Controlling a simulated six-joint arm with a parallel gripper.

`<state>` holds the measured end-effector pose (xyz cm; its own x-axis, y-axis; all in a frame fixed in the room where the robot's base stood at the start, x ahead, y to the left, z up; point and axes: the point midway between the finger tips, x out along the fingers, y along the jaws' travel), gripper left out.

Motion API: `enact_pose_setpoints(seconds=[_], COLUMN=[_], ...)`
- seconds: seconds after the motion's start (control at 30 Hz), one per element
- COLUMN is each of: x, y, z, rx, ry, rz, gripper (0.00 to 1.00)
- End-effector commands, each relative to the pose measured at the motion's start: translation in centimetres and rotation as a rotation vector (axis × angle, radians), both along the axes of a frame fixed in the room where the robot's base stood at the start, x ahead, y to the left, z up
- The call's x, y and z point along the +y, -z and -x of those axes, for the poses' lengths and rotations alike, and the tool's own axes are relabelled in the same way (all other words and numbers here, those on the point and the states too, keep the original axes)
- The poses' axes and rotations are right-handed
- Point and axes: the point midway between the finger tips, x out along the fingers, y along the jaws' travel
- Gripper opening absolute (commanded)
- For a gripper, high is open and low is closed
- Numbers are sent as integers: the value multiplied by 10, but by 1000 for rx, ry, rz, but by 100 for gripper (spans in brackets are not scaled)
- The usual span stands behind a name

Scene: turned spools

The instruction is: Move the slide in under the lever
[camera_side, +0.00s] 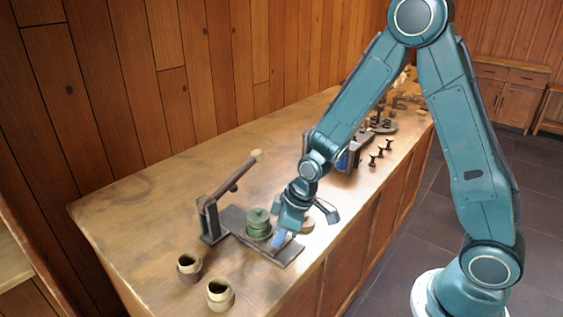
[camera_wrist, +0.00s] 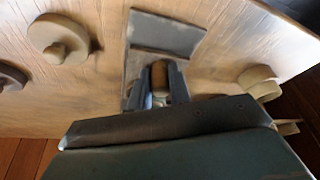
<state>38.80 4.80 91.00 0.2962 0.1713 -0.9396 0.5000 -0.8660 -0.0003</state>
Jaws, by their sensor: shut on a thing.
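The lever (camera_side: 235,180) is a dark arm with a pale knob, pivoted on a post at the back of a dark press base; it slants upward. A green spool-like piece (camera_side: 258,228) stands on the dark slide and base, in front of the post. My gripper (camera_side: 279,241) is low over the front part of the base, beside the green piece. In the wrist view my gripper (camera_wrist: 161,88) has its fingers closed around a brown upright knob (camera_wrist: 160,73), seemingly the slide's handle. The dark front plate (camera_wrist: 166,35) lies just beyond it. The green piece is hidden in the wrist view.
Two small hollow pots (camera_side: 220,294) stand at the near left of the table. A pale round piece (camera_wrist: 60,38) lies beside the base, partly behind my gripper in the side view. Small dark spools (camera_side: 380,153) stand farther back. Bare tabletop (camera_side: 140,215) lies left of the lever.

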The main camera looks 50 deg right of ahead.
Motion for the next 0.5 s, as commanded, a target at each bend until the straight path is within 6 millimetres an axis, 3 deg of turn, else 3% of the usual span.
enact_pose_setpoints(seconds=[0.5], x=[0], y=[0], z=[-19], rx=[-2], ry=[0], rz=[0], gripper=[7])
